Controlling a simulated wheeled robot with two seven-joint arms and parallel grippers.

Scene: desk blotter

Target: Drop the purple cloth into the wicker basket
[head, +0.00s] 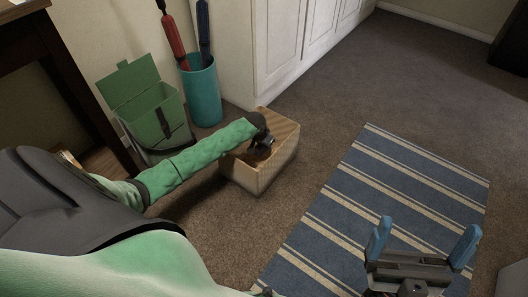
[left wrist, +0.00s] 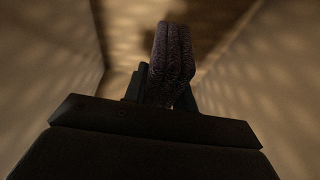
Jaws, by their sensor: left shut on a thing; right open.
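The wicker basket (head: 274,174) is a tan, box-shaped container on the carpet, left of the rug in the head view. My left arm reaches over it, and my left gripper (head: 261,146) is at its opening, pointing down. In the left wrist view the gripper is shut on the purple cloth (left wrist: 172,62), a dark, folded, ribbed strip. The basket's pale inner walls (left wrist: 48,55) stand on both sides of the cloth. The cloth cannot be made out in the head view. My right gripper (head: 422,240) is open and empty above the rug.
A green lidded bin (head: 150,115) and a teal holder (head: 203,92) with red and dark-handled things stand behind the basket. A blue striped rug (head: 385,195) lies right. Open carpet is beyond.

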